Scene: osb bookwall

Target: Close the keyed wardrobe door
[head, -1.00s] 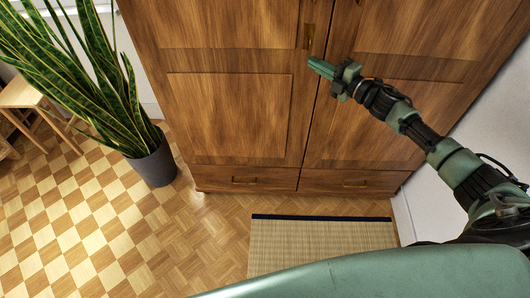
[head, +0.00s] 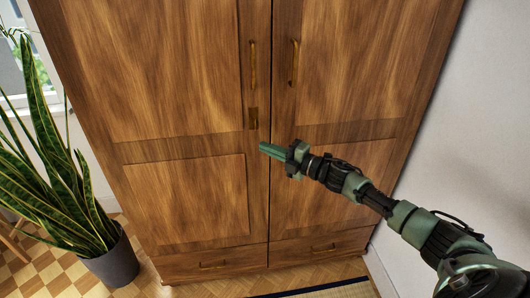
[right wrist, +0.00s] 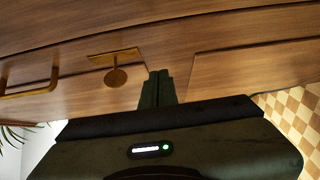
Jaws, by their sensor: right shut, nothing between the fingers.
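The wooden wardrobe has two tall doors. The left door (head: 190,195) carries a brass lock plate (head: 253,118) below its upright handle (head: 253,65). In the right wrist view, a round key head (right wrist: 116,77) stands out from the plate, with the handle (right wrist: 30,88) farther left. The right door (head: 335,180) has its own handle (head: 294,63). The doors look flush or nearly so, with a dark seam between them; a small gap cannot be ruled out. My right gripper (head: 264,148) is shut and empty, its fingertips at the left door's edge just below the lock plate; contact is unclear.
Two drawers (head: 213,265) lie below the doors. A potted snake plant (head: 112,262) stands on the parquet left of the wardrobe. A pale wall (head: 450,120) is close on the right. A mat (head: 345,289) lies in front.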

